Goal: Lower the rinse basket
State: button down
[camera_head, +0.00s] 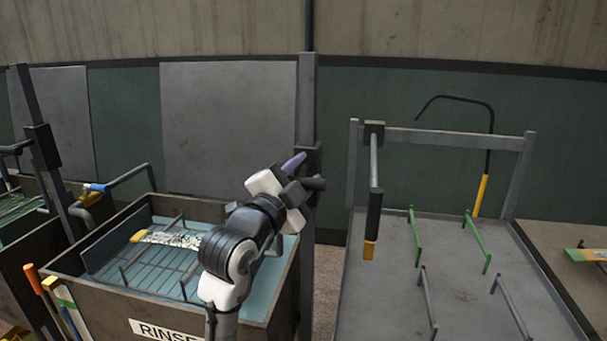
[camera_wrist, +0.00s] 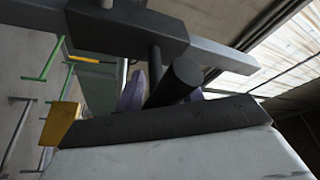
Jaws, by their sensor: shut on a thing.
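The rinse basket (camera_head: 158,278) is a rack of thin grey bars inside the rinse tank (camera_head: 72,270), at lower left in the head view. A patterned strip with a yellow end (camera_head: 165,239) lies across it. Bluish water shows between the bars; the exact depth of the basket is unclear. My gripper (camera_head: 303,177) is at the tall grey post (camera_head: 308,105) on the tank's right side. It is shut on a dark round handle (camera_head: 315,184), which also shows between the purple fingers in the wrist view (camera_wrist: 182,78). My arm hides the tank's right part.
A grey rack table (camera_head: 395,285) with green and grey pegs stands to the right, with a dark hanging bar (camera_head: 374,205) and a hook (camera_head: 480,195). Tools with orange and green ends lean at the tank's left front. Another tank stands at far left.

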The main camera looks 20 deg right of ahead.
notch_tip(320, 180, down, 16)
jog(key=b, duration=1.4)
jog(key=shift+r, duration=0.15)
jog(key=shift+d, duration=0.1)
jog(key=c, duration=1.3)
grip_release()
jog(key=shift+c, duration=0.2)
jog(key=o, duration=0.3)
jog(key=b+v, duration=0.2)
jog(key=v, duration=1.2)
jog(key=shift+w, duration=0.1)
